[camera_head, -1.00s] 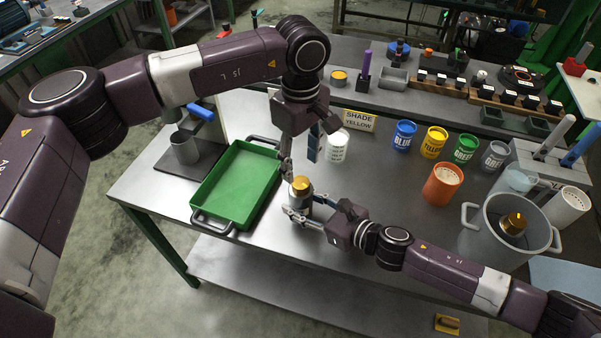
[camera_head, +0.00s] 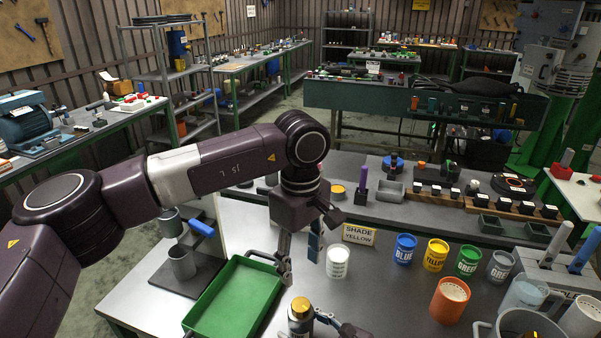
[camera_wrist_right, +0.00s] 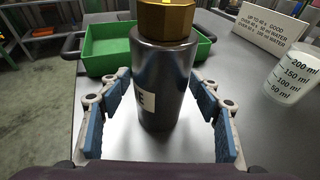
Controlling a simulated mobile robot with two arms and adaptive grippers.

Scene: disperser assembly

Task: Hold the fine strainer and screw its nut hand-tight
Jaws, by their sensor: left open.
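The fine strainer (camera_wrist_right: 165,85) is a dark, shiny upright cylinder with a pale label ending in "E". A brass nut (camera_wrist_right: 165,18) sits on its top; the nut also shows in the head view (camera_head: 300,306), near the bottom edge. My right gripper (camera_wrist_right: 160,95) has its blue-padded fingers on either side of the cylinder, their tips against its sides. In the head view it is mostly cut off by the bottom edge. My left gripper (camera_head: 298,262) points down, open and empty, above the nut and apart from it.
A green tray (camera_head: 190,322) lies left of the strainer. Blue (camera_head: 405,249), yellow, green and grey cups and an orange cup (camera_head: 450,300) stand to the right.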

